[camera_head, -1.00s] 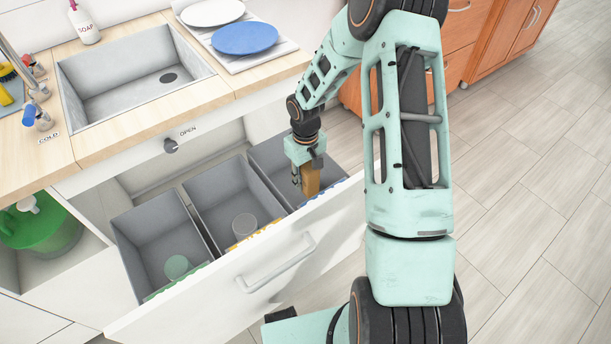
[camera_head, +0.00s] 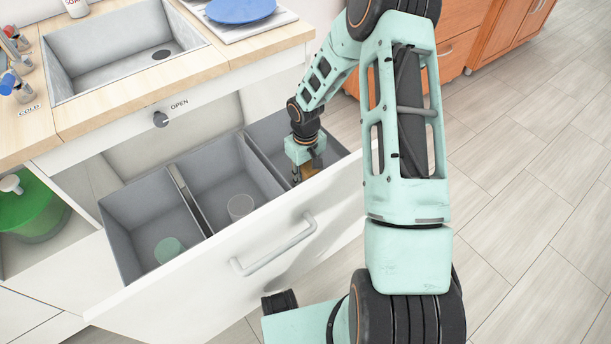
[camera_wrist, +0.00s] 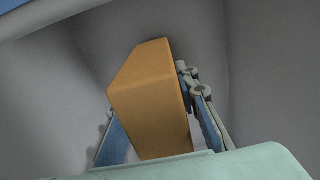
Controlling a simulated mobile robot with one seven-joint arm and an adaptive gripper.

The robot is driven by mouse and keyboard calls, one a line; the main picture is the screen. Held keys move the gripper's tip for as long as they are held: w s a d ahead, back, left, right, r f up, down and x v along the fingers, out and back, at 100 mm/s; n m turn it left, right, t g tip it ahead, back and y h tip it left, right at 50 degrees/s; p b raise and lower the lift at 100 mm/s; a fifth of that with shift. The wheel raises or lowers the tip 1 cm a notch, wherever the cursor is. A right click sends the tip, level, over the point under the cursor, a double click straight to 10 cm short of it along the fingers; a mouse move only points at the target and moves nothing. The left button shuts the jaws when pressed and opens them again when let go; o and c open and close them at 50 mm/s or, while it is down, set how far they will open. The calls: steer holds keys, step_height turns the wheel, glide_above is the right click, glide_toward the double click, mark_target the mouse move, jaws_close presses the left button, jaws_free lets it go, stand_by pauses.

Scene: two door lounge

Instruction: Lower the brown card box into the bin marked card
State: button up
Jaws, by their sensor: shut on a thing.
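The brown card box (camera_wrist: 150,105) is between the fingers of my gripper (camera_wrist: 160,135) in the wrist view, with grey bin walls around it. In the head view the brown card box (camera_head: 302,171) shows only in part below my gripper (camera_head: 305,172). My gripper is shut on it and points down inside the rightmost grey bin (camera_head: 265,135) of the open drawer. The drawer front hides the lower part of this bin, and I cannot read any bin marking now. I cannot tell whether the box touches the bin floor.
The middle bin (camera_head: 215,180) holds a grey cup (camera_head: 240,207). The left bin (camera_head: 135,220) holds a green cup (camera_head: 169,250). The white drawer front (camera_head: 215,285) with its handle stands close in front of the bins. The counter edge (camera_head: 200,92) overhangs behind.

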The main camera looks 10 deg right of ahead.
steer(key=o, duration=1.1)
steer(key=shift+o, duration=0.2)
step_height(320, 180, up, 12)
steer(key=shift+f, duration=0.15)
step_height(320, 180, up, 15)
steer(key=s+p, duration=0.1)
steer(key=p, duration=1.1)
steer(key=shift+s+d, duration=0.4)
